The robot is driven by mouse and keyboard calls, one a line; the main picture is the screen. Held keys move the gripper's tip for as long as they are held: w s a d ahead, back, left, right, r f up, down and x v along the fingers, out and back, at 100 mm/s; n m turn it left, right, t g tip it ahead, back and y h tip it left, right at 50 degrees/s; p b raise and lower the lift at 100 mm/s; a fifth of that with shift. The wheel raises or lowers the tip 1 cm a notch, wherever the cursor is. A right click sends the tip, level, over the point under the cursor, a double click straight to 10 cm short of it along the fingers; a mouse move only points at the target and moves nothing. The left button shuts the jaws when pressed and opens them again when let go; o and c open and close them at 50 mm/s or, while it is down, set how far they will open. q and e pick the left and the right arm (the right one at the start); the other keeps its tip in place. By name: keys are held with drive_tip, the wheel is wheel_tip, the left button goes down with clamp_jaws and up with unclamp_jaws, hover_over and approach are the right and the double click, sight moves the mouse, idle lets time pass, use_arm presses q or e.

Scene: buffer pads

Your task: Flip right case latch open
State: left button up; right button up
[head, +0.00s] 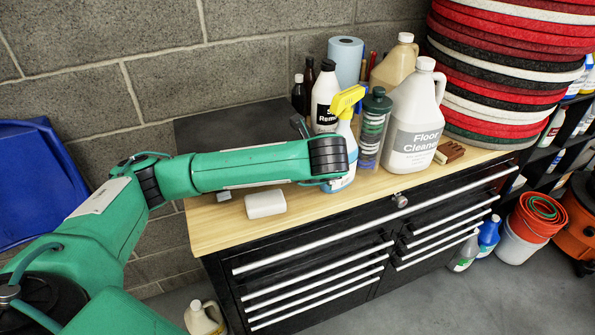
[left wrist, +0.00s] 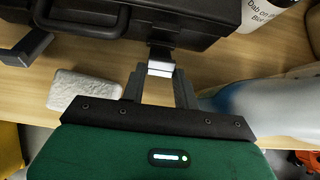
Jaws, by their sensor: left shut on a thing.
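The black case (head: 228,128) lies on the wooden worktop behind my left arm; its front edge and handle (left wrist: 85,14) show in the left wrist view. The right case latch (left wrist: 161,52) hangs at the case's front edge, with a bright silver lower end. My left gripper (left wrist: 160,74) has its fingertips shut on that silver end. In the head view my forearm and wrist hide the latch and the fingers. The left case latch (left wrist: 26,47) sticks outward from the case front, and a small part of it (head: 223,196) shows below my forearm. My right gripper is not in view.
A white block (head: 265,203) lies on the worktop (head: 330,212) in front of the case. A yellow-topped spray bottle (head: 345,130) stands close right of my wrist. A green-lidded container (head: 373,128) and a floor cleaner jug (head: 415,125) stand further right.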

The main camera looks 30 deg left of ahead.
use_arm(q)
drive_tip(key=shift+s+d+f+t+y, duration=0.35)
drive_tip(key=shift+f+t+y, duration=0.1)
drive_tip(key=shift+t+y, duration=0.15)
drive_tip(key=shift+s+d+f+t+y+p, duration=0.1)
drive_tip(key=shift+d+f+t+y+p, duration=0.1)
drive_tip(key=shift+f+t+y, duration=0.15)
drive_tip(key=shift+s+d+f+t+y+p, duration=0.1)
drive_tip(key=shift+f+t+y+p, duration=0.05)
drive_tip(key=shift+f+t+y, duration=0.15)
drive_tip(key=shift+f, duration=0.1)
drive_tip(key=o, duration=1)
